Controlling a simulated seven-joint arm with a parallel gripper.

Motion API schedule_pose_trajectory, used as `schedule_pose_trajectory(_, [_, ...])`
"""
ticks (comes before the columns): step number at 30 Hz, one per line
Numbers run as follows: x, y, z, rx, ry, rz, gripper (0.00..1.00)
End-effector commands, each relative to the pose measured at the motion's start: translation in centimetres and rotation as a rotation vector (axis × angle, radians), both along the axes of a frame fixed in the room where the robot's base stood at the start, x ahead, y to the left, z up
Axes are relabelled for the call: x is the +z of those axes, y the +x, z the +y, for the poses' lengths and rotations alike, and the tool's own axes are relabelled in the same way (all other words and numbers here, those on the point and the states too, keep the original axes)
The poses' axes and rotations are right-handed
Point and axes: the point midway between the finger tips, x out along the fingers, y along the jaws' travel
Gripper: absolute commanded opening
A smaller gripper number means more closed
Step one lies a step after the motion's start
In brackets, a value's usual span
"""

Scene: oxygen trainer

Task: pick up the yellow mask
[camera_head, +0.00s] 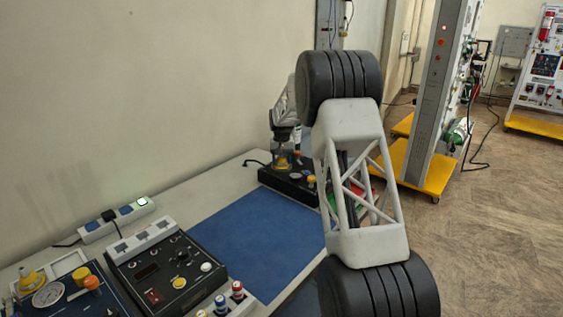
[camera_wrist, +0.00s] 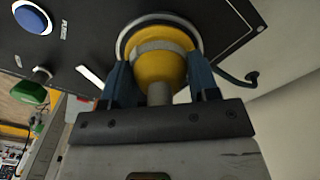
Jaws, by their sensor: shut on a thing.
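The yellow mask (camera_wrist: 160,66) is between the two blue fingers of my gripper (camera_wrist: 159,78) in the wrist view. The fingers are shut on its sides. A pale ring or rim shows around its far end, close to the black panel (camera_wrist: 105,30). In the head view the mask (camera_head: 282,163) is small, at the black box (camera_head: 287,186) at the far end of the table, with my gripper (camera_head: 283,153) above it. My arm covers part of that box. I cannot tell if the mask touches the panel.
A blue mat (camera_head: 255,235) lies clear on the table. A black control box (camera_head: 165,272), a power strip (camera_head: 117,220) and a blue panel (camera_head: 75,300) with another yellow piece (camera_head: 33,282) are at the left. The wall is close behind the table.

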Motion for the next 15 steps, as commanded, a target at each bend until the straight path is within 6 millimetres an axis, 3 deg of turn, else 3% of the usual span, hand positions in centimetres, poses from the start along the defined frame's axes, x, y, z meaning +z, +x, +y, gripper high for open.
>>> schedule_pose_trajectory(8, [1.2,0.0,0.0,0.000,0.000,-0.001,0.30])
schedule_pose_trajectory(15, [3.6,0.0,0.0,0.000,0.000,-0.002,0.30])
